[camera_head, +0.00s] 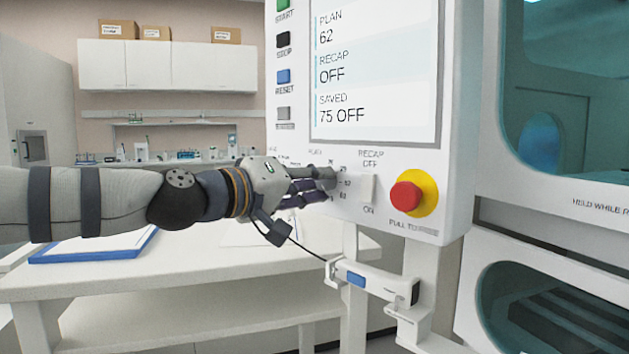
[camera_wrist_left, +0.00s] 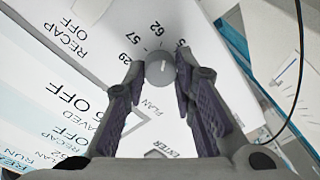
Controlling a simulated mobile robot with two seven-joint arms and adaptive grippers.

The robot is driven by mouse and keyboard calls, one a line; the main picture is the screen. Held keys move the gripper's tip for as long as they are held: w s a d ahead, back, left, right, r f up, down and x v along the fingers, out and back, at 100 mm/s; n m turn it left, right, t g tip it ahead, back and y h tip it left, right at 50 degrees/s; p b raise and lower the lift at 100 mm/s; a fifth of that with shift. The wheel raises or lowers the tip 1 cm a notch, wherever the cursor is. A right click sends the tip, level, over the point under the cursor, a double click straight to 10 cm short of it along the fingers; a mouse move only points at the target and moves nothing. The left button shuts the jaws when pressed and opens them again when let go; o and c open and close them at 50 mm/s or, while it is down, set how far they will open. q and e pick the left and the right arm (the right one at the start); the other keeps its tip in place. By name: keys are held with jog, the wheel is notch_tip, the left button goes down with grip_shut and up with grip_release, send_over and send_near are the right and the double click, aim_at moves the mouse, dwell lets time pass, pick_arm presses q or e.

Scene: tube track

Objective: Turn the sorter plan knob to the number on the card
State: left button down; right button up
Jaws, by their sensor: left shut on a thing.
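My left gripper (camera_head: 328,180) reaches from the left to the control panel and is shut on the plan knob. In the left wrist view the round grey knob (camera_wrist_left: 160,72) sits between the two fingertips of this gripper (camera_wrist_left: 160,76). Printed numbers 29, 57 and 62 show around it; another is partly hidden by a finger. Which way the knob points is hard to tell. In the head view my fingers cover most of the knob. The screen (camera_head: 375,75) reads PLAN 62, RECAP OFF, SAVED 75 OFF. I cannot make out a card with a number. My right gripper is not in view.
A white recap switch (camera_head: 367,190) and a red stop button (camera_head: 407,198) on a yellow base are right of the knob. A white handheld device (camera_head: 375,280) sits in a holder below. A blue-edged clipboard (camera_head: 95,246) lies on the white bench (camera_head: 200,278).

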pick_arm(q)
jog(key=shift+n, duration=0.5)
jog(key=c, duration=1.3)
grip_release()
jog(key=v, duration=1.2)
